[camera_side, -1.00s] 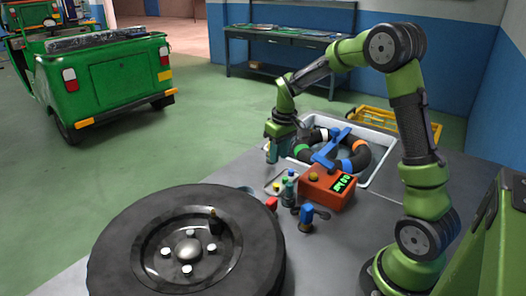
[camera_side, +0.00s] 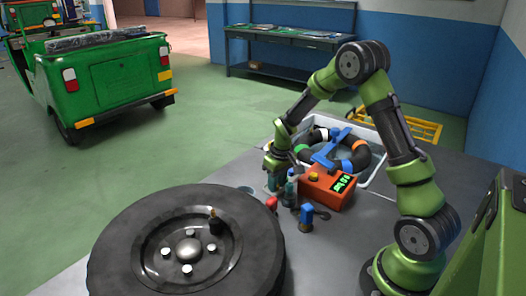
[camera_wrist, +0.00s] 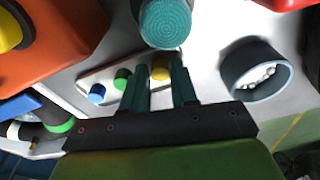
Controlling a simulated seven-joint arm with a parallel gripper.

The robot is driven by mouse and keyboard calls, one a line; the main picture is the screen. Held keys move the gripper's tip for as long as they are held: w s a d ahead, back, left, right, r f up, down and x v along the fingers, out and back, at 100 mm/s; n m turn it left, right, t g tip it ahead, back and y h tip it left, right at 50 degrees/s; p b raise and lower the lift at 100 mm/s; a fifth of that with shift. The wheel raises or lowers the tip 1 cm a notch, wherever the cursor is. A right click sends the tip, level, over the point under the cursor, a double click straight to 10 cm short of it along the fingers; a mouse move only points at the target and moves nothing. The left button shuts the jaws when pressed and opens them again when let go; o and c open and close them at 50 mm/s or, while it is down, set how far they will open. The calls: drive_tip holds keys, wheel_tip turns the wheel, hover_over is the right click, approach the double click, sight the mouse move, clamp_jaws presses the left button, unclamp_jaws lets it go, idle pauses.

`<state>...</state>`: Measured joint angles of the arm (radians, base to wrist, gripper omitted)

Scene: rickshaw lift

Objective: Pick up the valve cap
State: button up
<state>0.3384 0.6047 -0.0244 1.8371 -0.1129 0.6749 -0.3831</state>
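Small blue (camera_wrist: 97,93), green (camera_wrist: 122,78) and yellow (camera_wrist: 160,69) caps sit on a pale tray (camera_wrist: 88,80) in the wrist view. I cannot tell which one the task calls the valve cap. My gripper (camera_wrist: 158,78) has its two teal fingers apart, with the yellow cap showing in the gap between them. I see no contact with the cap. In the side view my gripper (camera_side: 275,182) is low over the tray area, beside the teal bottle, and hides most of the tray and caps.
A teal-topped bottle (camera_wrist: 165,22) stands close to the fingertips. A grey cup (camera_wrist: 257,72) holding small pale pieces is at the right. An orange-red box (camera_side: 328,188), a bin (camera_side: 378,174) with a black tyre ring and a large wheel (camera_side: 120,240) surround the spot.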

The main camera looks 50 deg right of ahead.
drive_tip(key=c, duration=0.5)
drive_tip(key=shift+r, duration=0.1)
